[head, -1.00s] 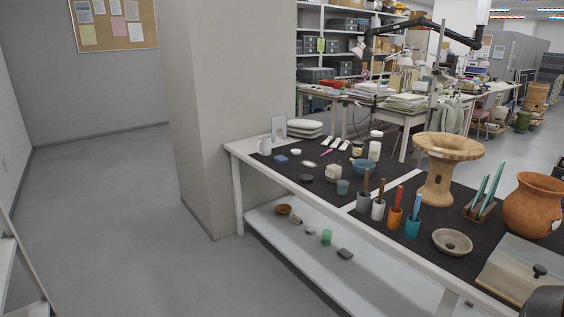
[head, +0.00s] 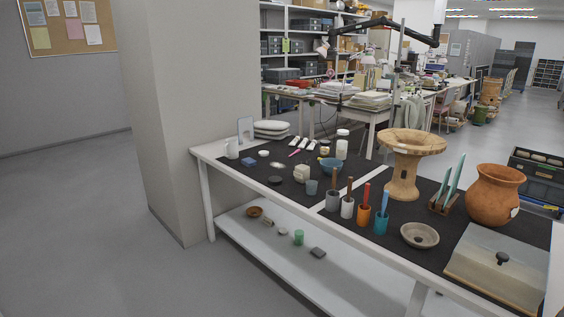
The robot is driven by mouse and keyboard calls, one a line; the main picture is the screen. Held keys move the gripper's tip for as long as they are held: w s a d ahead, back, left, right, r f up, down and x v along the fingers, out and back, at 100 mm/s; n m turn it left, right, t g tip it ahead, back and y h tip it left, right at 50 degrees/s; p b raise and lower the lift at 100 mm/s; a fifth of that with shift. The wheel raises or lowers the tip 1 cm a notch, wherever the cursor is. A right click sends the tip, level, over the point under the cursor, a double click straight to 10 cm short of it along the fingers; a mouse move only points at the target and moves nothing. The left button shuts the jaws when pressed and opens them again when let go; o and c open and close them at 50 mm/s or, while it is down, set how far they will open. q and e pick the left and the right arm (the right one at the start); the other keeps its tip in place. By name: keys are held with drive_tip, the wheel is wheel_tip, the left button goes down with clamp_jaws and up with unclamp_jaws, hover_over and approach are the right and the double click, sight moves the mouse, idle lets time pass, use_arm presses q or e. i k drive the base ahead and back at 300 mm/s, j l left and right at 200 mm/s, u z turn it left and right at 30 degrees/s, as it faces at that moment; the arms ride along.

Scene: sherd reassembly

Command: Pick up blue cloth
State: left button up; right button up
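A small folded dark blue item (head: 249,162), which looks like the blue cloth, lies at the left end of the table (head: 204,154) on its dark mat. It is near a white mug (head: 231,149) and a small white round lid or dish (head: 263,154). Neither of my grippers shows in the head view.
A blue bowl (head: 331,166) is mid-table. A lower shelf (head: 270,240) holds small items. A pillar (head: 165,120) stands left; floor is free in front.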

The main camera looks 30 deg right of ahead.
sight(249, 162)
drive_tip(key=i+z, duration=0.4)
drive_tip(key=i+j+z, duration=0.2)
drive_tip(key=i+z, duration=0.2)
drive_tip(key=i, duration=0.25)
drive_tip(key=i+j+z, duration=0.1)
drive_tip(key=i+j, duration=0.15)
drive_tip(key=i, duration=0.3)
drive_tip(key=i+j+z, duration=0.1)
drive_tip(key=i+j, duration=0.25)
drive_tip(key=i, duration=0.15)
